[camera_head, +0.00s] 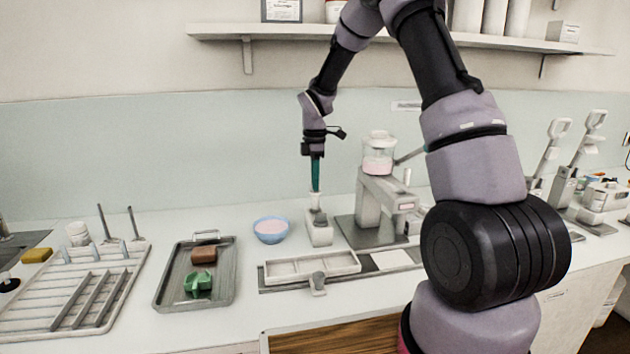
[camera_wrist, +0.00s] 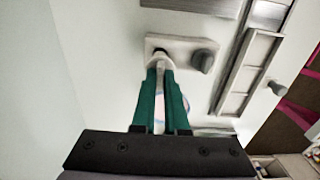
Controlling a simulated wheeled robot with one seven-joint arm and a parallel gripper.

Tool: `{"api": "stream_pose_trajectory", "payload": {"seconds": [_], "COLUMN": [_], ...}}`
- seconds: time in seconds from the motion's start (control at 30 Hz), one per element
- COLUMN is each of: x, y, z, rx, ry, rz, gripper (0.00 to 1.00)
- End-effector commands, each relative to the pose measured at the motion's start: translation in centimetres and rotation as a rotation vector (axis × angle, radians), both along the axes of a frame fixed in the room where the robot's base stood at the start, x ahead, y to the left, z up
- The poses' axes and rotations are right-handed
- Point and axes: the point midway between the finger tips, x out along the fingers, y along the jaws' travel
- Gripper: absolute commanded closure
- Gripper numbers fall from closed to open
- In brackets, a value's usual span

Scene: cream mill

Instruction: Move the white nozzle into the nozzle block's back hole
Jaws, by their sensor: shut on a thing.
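The white nozzle (camera_head: 316,199) is between the teal fingertips of my gripper (camera_head: 315,189). It also shows in the wrist view (camera_wrist: 161,72), between the gripper's fingers (camera_wrist: 160,72). My gripper points down over the back part of the white nozzle block (camera_head: 319,236). In the wrist view, the block (camera_wrist: 181,43) has a grey nozzle (camera_wrist: 203,61) standing at one end, with the white nozzle over the other end. A dark hole shows partly beside the white nozzle. I cannot tell whether the nozzle's lower end is above the hole or inside it.
A blue bowl of pink cream (camera_head: 270,230) stands left of the block. The cream mill (camera_head: 371,205) stands close on the right. A long shallow tray (camera_head: 312,266) lies in front. A grey tray (camera_head: 168,293) with a brown and a green item is farther left.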

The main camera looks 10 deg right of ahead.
Motion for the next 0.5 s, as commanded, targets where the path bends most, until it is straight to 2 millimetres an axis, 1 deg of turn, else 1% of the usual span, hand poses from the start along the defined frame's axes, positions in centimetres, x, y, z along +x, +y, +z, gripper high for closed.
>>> {"api": "stream_pose_trajectory", "payload": {"seconds": [0.5], "x": [0.01], "y": [-0.01], "z": [-0.32], "rx": [0.000], "ry": [0.000], "rz": [0.000], "gripper": [1.00]}}
